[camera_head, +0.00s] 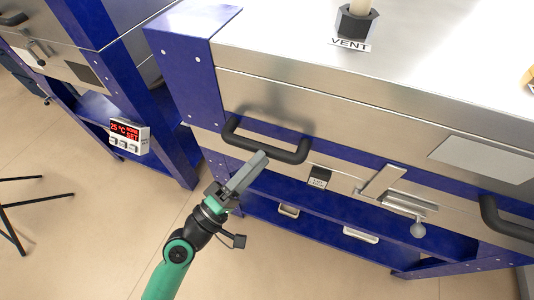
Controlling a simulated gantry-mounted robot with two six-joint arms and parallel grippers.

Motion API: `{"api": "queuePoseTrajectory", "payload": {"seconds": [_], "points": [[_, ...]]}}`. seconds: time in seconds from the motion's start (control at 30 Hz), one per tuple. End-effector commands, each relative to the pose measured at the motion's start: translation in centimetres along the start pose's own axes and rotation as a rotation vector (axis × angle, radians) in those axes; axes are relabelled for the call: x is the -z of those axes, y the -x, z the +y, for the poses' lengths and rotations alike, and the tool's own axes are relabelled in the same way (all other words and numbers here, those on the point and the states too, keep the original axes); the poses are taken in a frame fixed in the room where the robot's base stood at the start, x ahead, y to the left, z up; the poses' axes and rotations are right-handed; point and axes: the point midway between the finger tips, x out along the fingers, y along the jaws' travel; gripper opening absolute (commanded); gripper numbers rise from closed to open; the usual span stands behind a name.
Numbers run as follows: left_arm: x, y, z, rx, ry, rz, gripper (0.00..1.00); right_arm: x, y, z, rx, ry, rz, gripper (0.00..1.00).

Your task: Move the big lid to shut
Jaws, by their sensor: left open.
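The big lid (300,95) is the brushed-metal upper part of the kiln in front of me, with a metal top. A black bar handle (265,143) is on the left of its front face, and a second black handle (508,218) is at the right edge, partly cut off. My left gripper (252,170) is open, just below and in front of the left handle, and holds nothing. I cannot tell whether it touches the handle. My right gripper is not in view.
A latch with a ball knob (417,229) is on the kiln's front. A black vent plug (355,22) stands on top. A controller with a red display (128,136) is on the left frame. Another kiln (75,35) is at upper left. Bare floor (80,235) lies at lower left.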

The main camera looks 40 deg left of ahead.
Motion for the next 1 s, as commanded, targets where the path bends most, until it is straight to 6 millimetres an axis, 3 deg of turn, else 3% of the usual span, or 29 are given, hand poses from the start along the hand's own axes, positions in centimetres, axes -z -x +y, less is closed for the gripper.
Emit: {"api": "queuePoseTrajectory", "payload": {"seconds": [0.1,0.33,1.0], "points": [[0.0,3.4,-0.7,0.004,0.000,0.004,0.62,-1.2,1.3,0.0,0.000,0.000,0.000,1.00],[0.0,7.3,-0.5,0.004,0.000,0.001,0.62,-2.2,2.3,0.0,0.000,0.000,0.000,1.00],[0.0,7.8,0.0,0.001,0.000,-0.001,0.62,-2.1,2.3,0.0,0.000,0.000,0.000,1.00]]}}
